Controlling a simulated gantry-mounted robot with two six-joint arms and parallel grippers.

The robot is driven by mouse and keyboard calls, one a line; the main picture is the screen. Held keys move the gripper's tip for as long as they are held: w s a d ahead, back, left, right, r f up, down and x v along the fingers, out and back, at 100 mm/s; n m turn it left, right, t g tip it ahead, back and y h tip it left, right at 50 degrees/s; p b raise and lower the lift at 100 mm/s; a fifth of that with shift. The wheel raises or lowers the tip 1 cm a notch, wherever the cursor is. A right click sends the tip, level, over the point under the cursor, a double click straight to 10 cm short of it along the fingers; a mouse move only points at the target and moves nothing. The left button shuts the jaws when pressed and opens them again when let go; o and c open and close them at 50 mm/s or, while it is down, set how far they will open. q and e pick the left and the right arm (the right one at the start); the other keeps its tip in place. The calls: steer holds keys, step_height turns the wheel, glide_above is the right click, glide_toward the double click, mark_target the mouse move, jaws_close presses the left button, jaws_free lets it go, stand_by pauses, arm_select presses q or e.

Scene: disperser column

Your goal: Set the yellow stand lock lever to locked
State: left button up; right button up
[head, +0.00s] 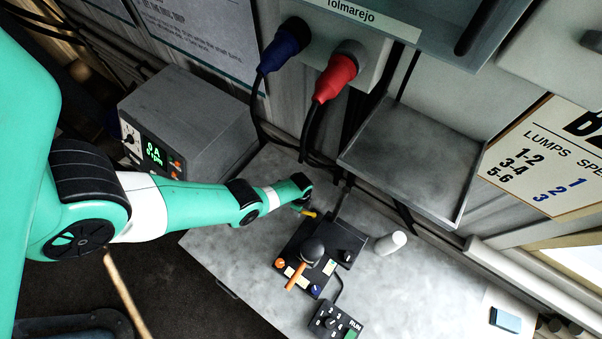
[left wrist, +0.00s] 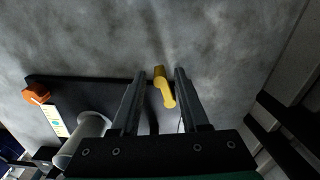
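The yellow lock lever (left wrist: 164,88) is a short bent piece at the end of the black stand base (left wrist: 80,88). In the head view only a bit of the lever (head: 310,214) shows, just below my left gripper (head: 306,200). In the left wrist view, my left gripper (left wrist: 160,74) is open, with one finger on each side of the lever. Gaps show between the lever and both fingers, so it is not clamped. The stand base (head: 320,262) lies on the grey table. My right gripper is not in view.
A black-topped device with an orange handle (head: 297,274) stands on the base. A white cylinder (head: 390,243) stands to its right, and a control box (head: 336,319) lies in front. A grey tray (head: 410,160) juts out above.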

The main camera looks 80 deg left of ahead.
arm_select(q)
jaws_close()
steer(key=shift+d+n, duration=0.15)
steer(key=shift+n, duration=0.15)
steer(key=d+n, duration=0.1)
steer(key=n, duration=0.3)
steer(key=shift+s+d+p, duration=0.35)
steer(key=shift+d+p, duration=0.05)
steer(key=d+n, duration=0.1)
steer(key=n, duration=0.2)
steer(key=shift+d+n, duration=0.3)
steer(key=shift+d, duration=0.05)
steer(key=n, duration=0.1)
steer(key=d+n, duration=0.1)
steer(key=n, duration=0.1)
steer(key=shift+w+d, duration=0.25)
steer(key=shift+w, duration=0.05)
steer(key=shift+w+d+n, duration=0.2)
steer(key=shift+d+n, duration=0.05)
steer(key=shift+n, duration=0.45)
steer(key=shift+w+d+n, duration=0.15)
steer(key=shift+d+n, duration=0.1)
steer(key=shift+n, duration=0.45)
steer(key=shift+o, duration=0.9)
jaws_free()
